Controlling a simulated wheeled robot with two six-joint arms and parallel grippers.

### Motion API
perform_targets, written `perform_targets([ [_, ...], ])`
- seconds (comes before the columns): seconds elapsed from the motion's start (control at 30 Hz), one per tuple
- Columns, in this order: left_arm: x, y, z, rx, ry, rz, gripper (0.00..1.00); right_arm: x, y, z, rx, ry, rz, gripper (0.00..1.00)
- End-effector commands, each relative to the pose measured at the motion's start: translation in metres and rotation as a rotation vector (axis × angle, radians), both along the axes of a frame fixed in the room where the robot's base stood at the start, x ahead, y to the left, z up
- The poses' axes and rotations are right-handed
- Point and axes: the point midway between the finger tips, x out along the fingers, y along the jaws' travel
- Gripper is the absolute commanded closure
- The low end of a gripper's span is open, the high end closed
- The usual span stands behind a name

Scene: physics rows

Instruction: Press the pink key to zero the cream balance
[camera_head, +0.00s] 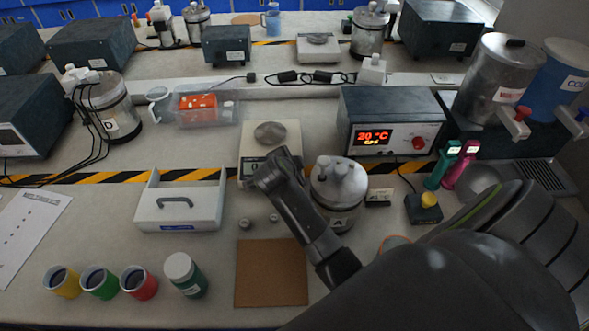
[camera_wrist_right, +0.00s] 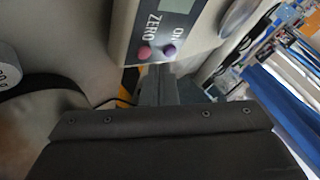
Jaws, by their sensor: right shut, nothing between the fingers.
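The cream balance (camera_head: 289,130) stands in the middle of the bench in the head view, with a round grey pan on top and nothing seen on it. In the right wrist view its front panel (camera_wrist_right: 124,28) shows a display, the words ZERO and ON, the pink key (camera_wrist_right: 144,52) beside ZERO and a purple key (camera_wrist_right: 169,49) beside ON. My right gripper (camera_head: 262,181) is shut and empty at the balance's front edge. In the right wrist view its fingertips (camera_wrist_right: 158,70) are just below the two keys; I cannot tell if they touch. My left gripper is out of view.
A metal vessel (camera_head: 338,190) stands close to the right of my right gripper. A white tray with a handle (camera_head: 180,208) is to the left. A cork mat (camera_head: 271,272) lies in front, with small weights (camera_head: 245,223) behind it. A heater box (camera_head: 388,118) stands behind right.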

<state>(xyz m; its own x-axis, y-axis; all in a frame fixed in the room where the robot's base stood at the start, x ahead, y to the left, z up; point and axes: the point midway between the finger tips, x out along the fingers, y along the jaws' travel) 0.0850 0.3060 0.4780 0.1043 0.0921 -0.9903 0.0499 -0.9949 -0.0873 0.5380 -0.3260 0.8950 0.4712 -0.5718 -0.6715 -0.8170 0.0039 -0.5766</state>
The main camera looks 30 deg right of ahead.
Motion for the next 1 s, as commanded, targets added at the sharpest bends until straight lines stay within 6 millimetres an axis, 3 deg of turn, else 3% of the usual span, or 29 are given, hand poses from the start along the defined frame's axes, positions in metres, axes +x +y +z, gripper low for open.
perform_targets([
  [0.27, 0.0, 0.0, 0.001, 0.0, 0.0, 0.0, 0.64, 0.0, 0.0, 0.0, 0.0, 0.0, 0.0, 1.0],
  [0.8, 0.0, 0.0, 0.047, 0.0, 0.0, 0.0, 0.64, -0.008, 0.005, 0.048, 0.0, 0.001, 0.0, 1.0],
  [1.0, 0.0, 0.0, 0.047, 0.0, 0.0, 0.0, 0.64, -0.009, 0.005, 0.048, 0.0, 0.001, 0.0, 1.0],
])
